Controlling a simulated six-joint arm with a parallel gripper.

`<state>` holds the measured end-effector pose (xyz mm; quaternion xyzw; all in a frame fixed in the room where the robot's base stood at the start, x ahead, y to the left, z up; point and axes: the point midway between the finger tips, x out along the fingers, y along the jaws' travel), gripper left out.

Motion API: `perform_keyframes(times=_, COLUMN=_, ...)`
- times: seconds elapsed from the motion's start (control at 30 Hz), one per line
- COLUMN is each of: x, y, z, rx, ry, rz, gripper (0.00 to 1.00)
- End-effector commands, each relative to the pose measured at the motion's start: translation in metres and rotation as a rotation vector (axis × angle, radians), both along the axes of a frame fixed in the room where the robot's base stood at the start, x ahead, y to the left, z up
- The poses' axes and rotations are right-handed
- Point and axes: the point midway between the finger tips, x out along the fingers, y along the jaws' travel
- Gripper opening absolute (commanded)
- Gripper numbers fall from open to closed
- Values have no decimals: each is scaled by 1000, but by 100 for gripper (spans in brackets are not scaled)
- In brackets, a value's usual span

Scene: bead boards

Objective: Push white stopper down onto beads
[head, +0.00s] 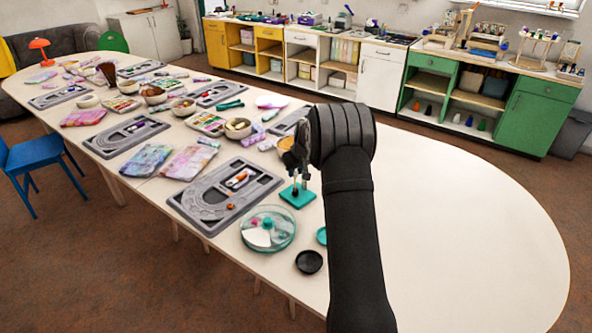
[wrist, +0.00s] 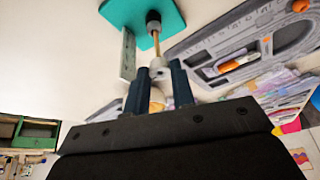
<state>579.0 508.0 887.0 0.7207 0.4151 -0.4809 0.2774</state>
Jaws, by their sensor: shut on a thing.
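A teal base (head: 298,196) stands on the table below my gripper (head: 301,176). It also shows at the top of the wrist view (wrist: 172,12). A thin gold-brown rod (wrist: 156,42) rises from it, with dark beads (wrist: 153,20) at its foot. In the wrist view my gripper (wrist: 159,68) has its two dark blue fingers closed on the white stopper (wrist: 158,65). The stopper is at the rod, apart from the dark beads, with bare rod between them. Whether the rod passes right through the stopper is hidden by the fingers.
A grey bead board (head: 213,205) lies left of the base. A round divided dish (head: 268,228), a black dish (head: 309,262) and a small teal lid (head: 321,236) lie in front. Bowls and cloths crowd the table's far left. The table's right side (head: 470,220) is clear.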

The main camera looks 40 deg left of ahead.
Motion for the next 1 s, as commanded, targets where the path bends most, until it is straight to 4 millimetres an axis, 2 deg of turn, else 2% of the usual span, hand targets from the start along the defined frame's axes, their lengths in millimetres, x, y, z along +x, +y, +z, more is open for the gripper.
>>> perform_keyframes(times=1.0, x=0, y=0, z=-11, rx=-1, ry=1, rz=0, gripper=2)
